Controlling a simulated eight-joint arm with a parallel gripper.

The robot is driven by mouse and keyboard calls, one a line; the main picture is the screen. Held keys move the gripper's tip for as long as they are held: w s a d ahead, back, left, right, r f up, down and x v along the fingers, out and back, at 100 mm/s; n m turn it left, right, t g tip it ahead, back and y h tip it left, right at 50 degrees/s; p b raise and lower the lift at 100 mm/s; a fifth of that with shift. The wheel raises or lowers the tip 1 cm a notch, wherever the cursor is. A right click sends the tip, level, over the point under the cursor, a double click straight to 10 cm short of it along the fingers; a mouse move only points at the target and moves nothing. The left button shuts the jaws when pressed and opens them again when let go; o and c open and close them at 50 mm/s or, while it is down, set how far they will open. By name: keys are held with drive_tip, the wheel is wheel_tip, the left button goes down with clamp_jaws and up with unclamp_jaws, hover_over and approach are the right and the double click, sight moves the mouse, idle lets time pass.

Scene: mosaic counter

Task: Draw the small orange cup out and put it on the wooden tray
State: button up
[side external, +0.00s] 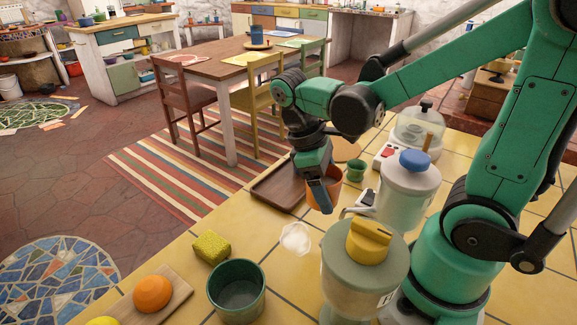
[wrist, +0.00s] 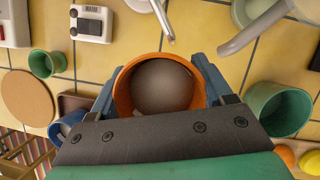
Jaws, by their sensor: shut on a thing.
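The orange cup (side external: 326,196) is between the fingers of my gripper (side external: 321,190) in the side view, at the right end of the wooden tray (side external: 277,190). In the wrist view the orange cup (wrist: 126,92) has its mouth toward the camera, with a round grey-brown shape inside. My gripper (wrist: 157,92) is shut on it, with a blue finger on each side. I cannot tell whether the cup touches the counter. The dark brown tray also shows partly in the wrist view (wrist: 76,103), beside a blue round thing (wrist: 58,130).
A small green cup (side external: 356,170) and white canister (side external: 407,190) stand right of the cup. A blender with a yellow lid (side external: 368,240), a large green pot (side external: 236,292) and a yellow sponge (side external: 211,247) are nearer. A cork disc (wrist: 28,97) lies left in the wrist view.

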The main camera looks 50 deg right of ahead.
sight(335, 202)
drive_tip(key=shift+x, duration=1.75)
drive_tip(key=shift+f, duration=0.15)
clamp_jaws()
drive_tip(key=shift+f, duration=0.2)
drive_tip(key=shift+x, duration=2.3)
drive_tip(key=shift+w+d, duration=0.6)
drive_tip(key=shift+w, duration=0.2)
drive_tip(key=shift+w+d, duration=0.6)
drive_tip(key=shift+w, duration=0.2)
